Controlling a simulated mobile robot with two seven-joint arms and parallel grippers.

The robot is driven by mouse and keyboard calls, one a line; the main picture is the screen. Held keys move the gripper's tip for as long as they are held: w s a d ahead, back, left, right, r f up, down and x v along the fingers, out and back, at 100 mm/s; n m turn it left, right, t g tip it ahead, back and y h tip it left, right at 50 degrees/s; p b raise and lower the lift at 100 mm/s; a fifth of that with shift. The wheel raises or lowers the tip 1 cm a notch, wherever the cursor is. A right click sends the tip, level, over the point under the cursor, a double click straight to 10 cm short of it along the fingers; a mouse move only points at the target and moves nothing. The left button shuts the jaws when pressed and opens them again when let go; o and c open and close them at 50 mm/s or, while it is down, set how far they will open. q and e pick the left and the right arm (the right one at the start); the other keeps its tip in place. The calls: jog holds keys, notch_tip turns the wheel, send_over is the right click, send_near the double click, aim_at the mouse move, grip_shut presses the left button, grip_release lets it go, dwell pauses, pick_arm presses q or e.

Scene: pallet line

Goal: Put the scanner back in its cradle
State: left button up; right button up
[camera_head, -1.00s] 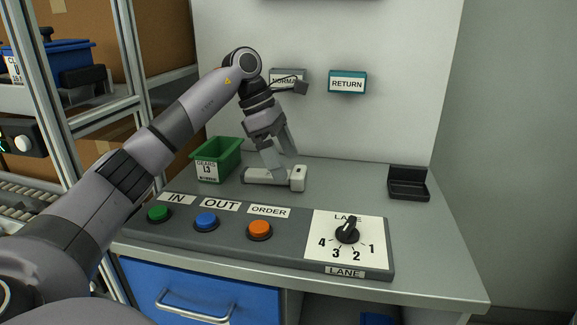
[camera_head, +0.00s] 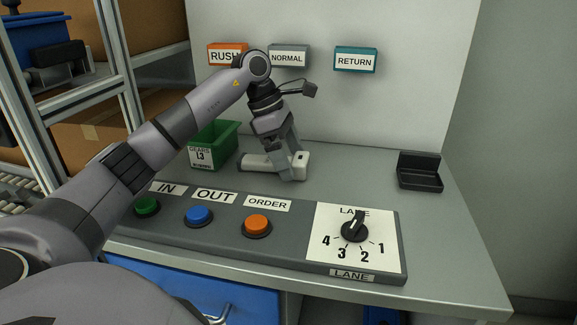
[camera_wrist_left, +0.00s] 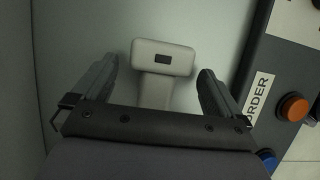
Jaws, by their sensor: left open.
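The pale grey scanner (camera_head: 301,160) lies on the grey bench, its head to the right and its handle to the left. My left gripper (camera_head: 288,162) is open at the scanner, with a finger in front of part of it. In the left wrist view the scanner (camera_wrist_left: 163,58) lies between the open fingers of the left gripper (camera_wrist_left: 158,75), with gaps on both sides. A black open-topped holder (camera_head: 420,181), which looks like the cradle, stands empty at the bench's right. My right gripper is not in view.
A green bin (camera_head: 227,150) stands left of the scanner. A control panel (camera_head: 290,238) with buttons and a lane dial runs along the front. RUSH (camera_head: 226,55), NORMAL (camera_head: 289,57) and RETURN (camera_head: 355,60) signs hang behind. The bench between scanner and holder is clear.

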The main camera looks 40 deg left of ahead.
pick_arm(q)
jog(key=shift+d+f, duration=0.1)
jog(key=shift+f, duration=0.25)
jog(key=shift+w+r, duration=0.1)
jog(key=c, duration=1.3)
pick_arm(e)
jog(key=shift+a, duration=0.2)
pick_arm(q)
jog(key=shift+c, duration=0.2)
notch_tip(320, 180, up, 20)
jog(key=p, duration=0.4)
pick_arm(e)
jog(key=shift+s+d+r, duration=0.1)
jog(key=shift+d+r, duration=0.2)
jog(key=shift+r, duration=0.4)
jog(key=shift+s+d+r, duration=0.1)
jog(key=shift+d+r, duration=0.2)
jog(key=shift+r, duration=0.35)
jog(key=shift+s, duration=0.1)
